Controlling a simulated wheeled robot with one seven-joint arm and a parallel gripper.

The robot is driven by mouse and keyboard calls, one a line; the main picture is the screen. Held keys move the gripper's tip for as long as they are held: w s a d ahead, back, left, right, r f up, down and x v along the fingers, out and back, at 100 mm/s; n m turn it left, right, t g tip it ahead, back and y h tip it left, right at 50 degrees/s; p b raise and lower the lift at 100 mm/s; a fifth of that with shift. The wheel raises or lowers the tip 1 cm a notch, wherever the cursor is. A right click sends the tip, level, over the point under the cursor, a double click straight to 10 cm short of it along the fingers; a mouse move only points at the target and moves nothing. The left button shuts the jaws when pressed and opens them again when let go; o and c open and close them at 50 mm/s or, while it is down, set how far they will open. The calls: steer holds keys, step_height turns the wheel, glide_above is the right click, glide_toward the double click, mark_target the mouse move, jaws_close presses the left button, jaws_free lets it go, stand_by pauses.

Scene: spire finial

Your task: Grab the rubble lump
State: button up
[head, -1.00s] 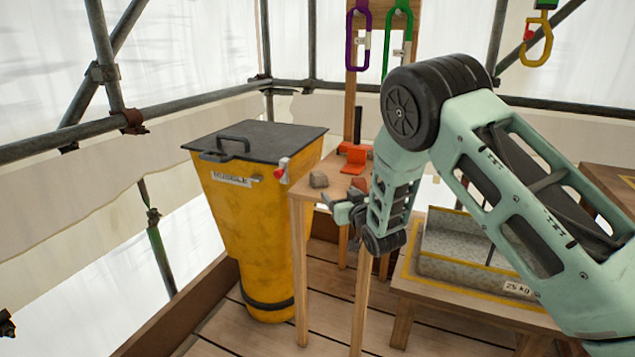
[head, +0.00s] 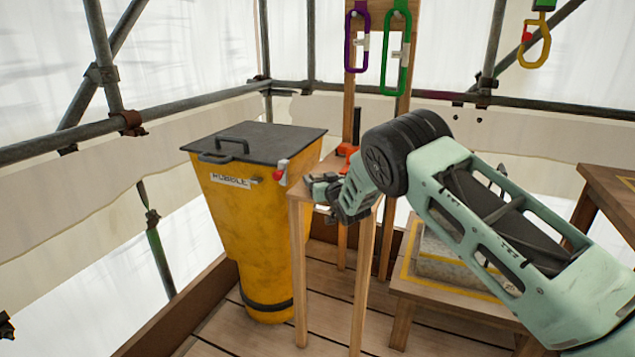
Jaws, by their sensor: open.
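My gripper (head: 324,188) is over the small wooden table (head: 298,190), near its left corner beside the yellow bin. The jaws are open and their tips point left. The grey rubble lump showed on this corner a moment earlier. My gripper now covers that spot, and I cannot make out the lump apart from the dark fingers. Whether it sits between the jaws cannot be told.
A yellow rubble bin (head: 240,220) with a closed dark lid (head: 255,141) stands just left of the table. A wooden post behind holds a purple carabiner (head: 357,40) and a green carabiner (head: 396,52). A low bench (head: 425,295) stands to the right.

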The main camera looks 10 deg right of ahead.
steer(key=shift+w+a, duration=0.25)
steer(key=shift+w, duration=1.05)
steer(key=c, duration=1.2)
steer(key=shift+r+b, duration=0.25)
steer(key=shift+b, duration=0.05)
